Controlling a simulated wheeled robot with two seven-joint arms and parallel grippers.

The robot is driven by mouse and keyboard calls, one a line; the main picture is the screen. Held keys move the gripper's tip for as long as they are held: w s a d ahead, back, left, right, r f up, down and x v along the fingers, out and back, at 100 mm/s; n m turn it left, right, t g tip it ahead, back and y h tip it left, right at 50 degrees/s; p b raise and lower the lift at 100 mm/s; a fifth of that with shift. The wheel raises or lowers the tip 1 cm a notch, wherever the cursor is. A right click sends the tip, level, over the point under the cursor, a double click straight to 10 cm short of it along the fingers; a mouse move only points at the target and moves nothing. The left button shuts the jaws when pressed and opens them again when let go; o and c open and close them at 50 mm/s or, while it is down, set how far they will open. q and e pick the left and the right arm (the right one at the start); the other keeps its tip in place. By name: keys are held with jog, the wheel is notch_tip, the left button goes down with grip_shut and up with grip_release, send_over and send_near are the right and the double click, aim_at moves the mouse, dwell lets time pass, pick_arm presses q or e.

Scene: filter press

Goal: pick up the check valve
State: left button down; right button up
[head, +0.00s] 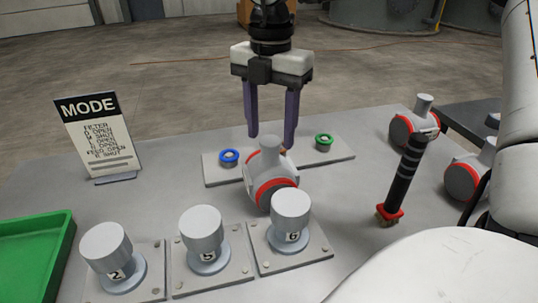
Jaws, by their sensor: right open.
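A grey valve body with a red band (270,174), which I take to be the check valve, stands on the grey table behind the numbered knobs, its short neck pointing up. My right gripper (271,140) points down over it, with its two purple fingers apart. In the picture the fingers lie either side of the valve's neck. I see no grip on it, and cannot tell whether they touch it or how they compare in depth. My left gripper is not in view.
A plate (335,146) with blue and green ringed fittings lies behind the valve. Knobs 2 (106,247), 5 (201,230) and 6 (291,208) stand in front. Similar red-banded bodies (402,131) and a black-handled tool (405,178) stand right. A MODE sign (98,135) and green tray (62,248) are left.

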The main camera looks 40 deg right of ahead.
aim_at(270, 140)
notch_tip(270, 140, down, 5)
jog(key=shift+r+p, duration=0.1)
jog(key=shift+p, duration=0.2)
jog(key=shift+w, duration=0.1)
jog(key=c, duration=1.2)
jog(key=shift+r, duration=0.1)
